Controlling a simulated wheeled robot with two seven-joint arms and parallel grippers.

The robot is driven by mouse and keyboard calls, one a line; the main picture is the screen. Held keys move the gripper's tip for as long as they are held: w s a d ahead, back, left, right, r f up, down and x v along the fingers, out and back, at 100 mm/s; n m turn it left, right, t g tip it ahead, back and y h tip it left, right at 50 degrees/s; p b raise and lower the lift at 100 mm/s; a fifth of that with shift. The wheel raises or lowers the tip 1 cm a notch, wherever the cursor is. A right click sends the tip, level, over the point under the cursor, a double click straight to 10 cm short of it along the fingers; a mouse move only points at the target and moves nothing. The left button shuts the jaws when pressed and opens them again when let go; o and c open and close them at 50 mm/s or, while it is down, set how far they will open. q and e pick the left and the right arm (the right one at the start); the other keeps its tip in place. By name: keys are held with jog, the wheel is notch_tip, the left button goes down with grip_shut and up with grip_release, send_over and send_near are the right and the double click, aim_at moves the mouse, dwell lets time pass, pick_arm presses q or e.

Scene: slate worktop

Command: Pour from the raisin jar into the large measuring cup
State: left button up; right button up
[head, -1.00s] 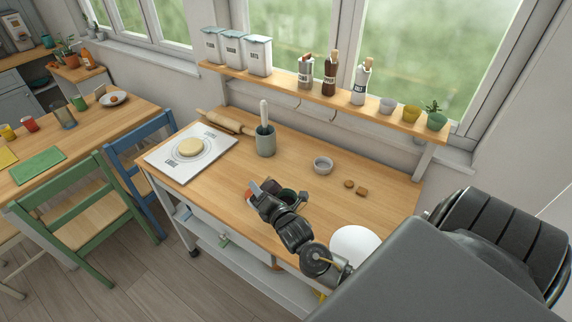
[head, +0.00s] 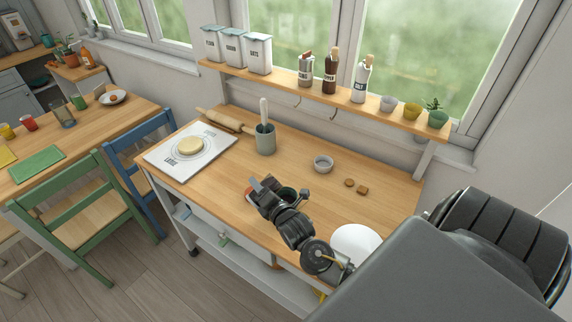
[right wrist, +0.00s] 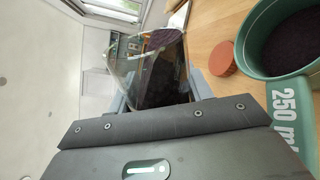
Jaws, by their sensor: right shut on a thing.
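My right gripper (head: 262,187) is over the front middle of the worktop. In the right wrist view it is shut on the clear glass raisin jar (right wrist: 122,68), which has dark contents; its exact tilt is hard to tell. In the head view the gripper mostly hides the jar. The green measuring cup (right wrist: 246,52), marked 250 ml, stands beside the gripper with dark contents inside. It shows partly behind the gripper in the head view (head: 288,192). A reddish-brown round lid (right wrist: 222,58) lies on the wood near the cup. My left gripper is out of view.
A small grey bowl (head: 323,164) and two brown biscuits (head: 356,186) are behind and right of the gripper. A grey utensil crock (head: 265,141), a rolling pin (head: 222,121) and a white board with dough (head: 163,158) are at the back left. A white plate (head: 356,240) is near the forearm.

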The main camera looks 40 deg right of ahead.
jog(key=shift+r, duration=0.15)
jog(key=shift+f+m+b, duration=0.35)
jog(key=shift+m+b, duration=0.65)
jog(key=shift+b, duration=0.35)
jog(key=shift+d+f+m+y, duration=0.3)
jog(key=shift+d+m, duration=0.4)
dwell(0.9)
jog(key=shift+d+r+m+y+p, duration=0.2)
jog(key=shift+r+m+p, duration=0.2)
jog(key=shift+m+p, duration=0.4)
jog(key=shift+d+r+m+y+p, duration=0.15)
jog(key=shift+r+m+p, duration=0.25)
jog(key=shift+m+p, duration=0.4)
dwell(1.7)
jog(key=shift+d+f, duration=0.1)
jog(key=shift+f, duration=0.1)
dwell(0.8)
